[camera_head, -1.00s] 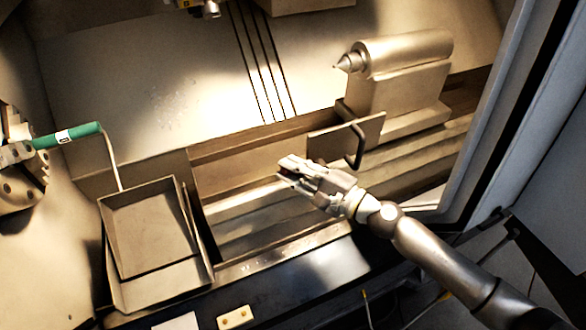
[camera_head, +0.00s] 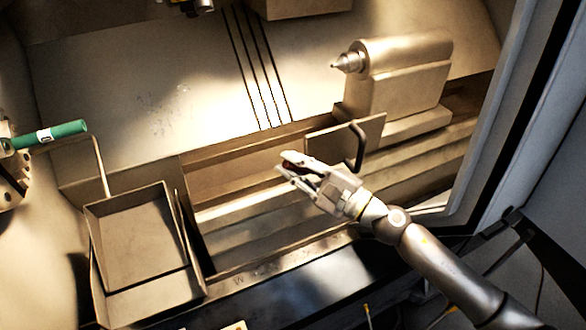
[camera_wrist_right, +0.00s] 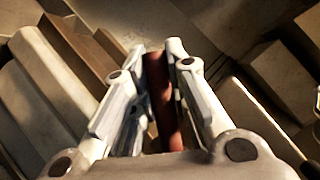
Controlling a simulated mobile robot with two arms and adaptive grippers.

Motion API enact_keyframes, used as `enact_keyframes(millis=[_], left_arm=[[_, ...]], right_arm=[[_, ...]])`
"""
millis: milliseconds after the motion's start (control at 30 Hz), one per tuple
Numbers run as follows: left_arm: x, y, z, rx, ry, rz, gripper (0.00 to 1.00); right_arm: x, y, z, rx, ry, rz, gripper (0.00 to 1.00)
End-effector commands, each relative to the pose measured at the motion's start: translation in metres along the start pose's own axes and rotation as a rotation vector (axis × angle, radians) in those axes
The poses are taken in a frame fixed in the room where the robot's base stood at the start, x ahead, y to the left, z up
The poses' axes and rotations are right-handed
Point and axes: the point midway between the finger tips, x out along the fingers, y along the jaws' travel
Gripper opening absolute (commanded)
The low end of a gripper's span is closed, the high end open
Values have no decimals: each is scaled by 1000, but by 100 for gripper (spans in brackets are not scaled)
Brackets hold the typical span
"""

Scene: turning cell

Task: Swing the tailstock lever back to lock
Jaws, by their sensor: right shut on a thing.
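My right gripper (camera_head: 283,166) is in front of the lathe bed, left of and below the tailstock (camera_head: 402,85). It is shut on a dark red-brown bar-like grip (camera_head: 291,165), which also shows lengthwise between the fingers in the right wrist view (camera_wrist_right: 163,100). A dark bent lever rod (camera_head: 361,145) stands by the plate in front of the tailstock. Its lower end comes close above my right wrist. Whether the rod joins the red-brown grip is hidden. My left gripper is not in view.
A metal tray (camera_head: 190,248) stands at the lower left, with a green handle (camera_head: 50,134) and bent rod above it. The door frame (camera_head: 500,120) rises at the right. The bed rails (camera_head: 235,215) left of my right gripper are clear.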

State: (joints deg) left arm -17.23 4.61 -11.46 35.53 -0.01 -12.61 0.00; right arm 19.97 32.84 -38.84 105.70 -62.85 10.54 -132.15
Motion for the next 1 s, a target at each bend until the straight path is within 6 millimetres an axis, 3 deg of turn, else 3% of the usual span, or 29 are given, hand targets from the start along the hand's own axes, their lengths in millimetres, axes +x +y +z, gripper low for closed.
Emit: enact_keyframes(millis=[100, 133, 300, 667, 1000], left_arm=[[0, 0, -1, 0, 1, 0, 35], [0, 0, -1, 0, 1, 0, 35], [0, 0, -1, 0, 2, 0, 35], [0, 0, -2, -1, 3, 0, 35], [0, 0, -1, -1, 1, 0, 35]], right_arm=[[0, 0, 0, 0, 1, 0, 0], [0, 0, 0, 0, 1, 0, 18], [0, 0, 0, 0, 1, 0, 38], [-3, 0, 0, 0, 1, 1, 38], [-45, 2, -1, 3, 4, 1, 38]])
